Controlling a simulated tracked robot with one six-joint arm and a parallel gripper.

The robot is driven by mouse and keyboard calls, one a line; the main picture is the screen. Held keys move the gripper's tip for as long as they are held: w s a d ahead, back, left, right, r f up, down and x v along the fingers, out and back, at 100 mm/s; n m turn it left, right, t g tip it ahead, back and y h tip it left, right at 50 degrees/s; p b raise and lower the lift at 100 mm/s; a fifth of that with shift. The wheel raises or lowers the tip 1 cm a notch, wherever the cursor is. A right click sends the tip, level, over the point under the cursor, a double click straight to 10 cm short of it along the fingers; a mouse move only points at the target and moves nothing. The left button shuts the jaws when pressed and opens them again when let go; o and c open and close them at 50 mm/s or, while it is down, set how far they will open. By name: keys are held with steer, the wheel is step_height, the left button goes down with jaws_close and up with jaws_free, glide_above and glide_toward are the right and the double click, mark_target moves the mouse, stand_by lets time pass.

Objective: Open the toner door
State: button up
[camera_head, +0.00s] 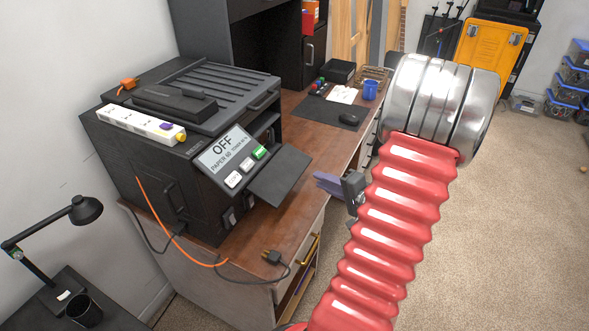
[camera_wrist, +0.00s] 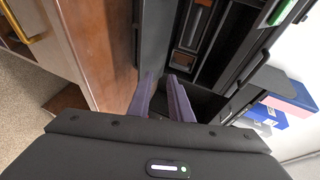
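The black printer (camera_head: 190,150) stands on the brown wooden desk, with a tilted panel (camera_head: 226,150) reading OFF and paper 50. A dark flat flap (camera_head: 280,178) sticks out from its front, right of the panel. Small grey parts (camera_head: 229,218) show low on the front. In the wrist view, a dark recessed front (camera_wrist: 195,45) with brown and pale parts lies beyond my fingers; I cannot tell which part is the toner door. My gripper (camera_head: 328,182) has purple fingers, also in the wrist view (camera_wrist: 162,78), slightly apart with nothing seen between them. Contact cannot be told.
A power strip (camera_head: 140,123) lies on the printer. An orange cable and a black plug (camera_head: 271,257) lie on the desk's near end. A mouse (camera_head: 349,119) and blue mug (camera_head: 370,90) stand farther back. Carpet (camera_head: 510,220) at right is open.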

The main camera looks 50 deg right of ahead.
mark_target(294, 178)
steer(key=shift+w, duration=0.15)
steer(key=x, duration=1.3)
steer(key=shift+w, duration=0.3)
steer(key=shift+c, duration=0.6)
jaws_close()
steer(key=shift+c, duration=1.5)
jaws_free()
steer(key=o, duration=0.4)
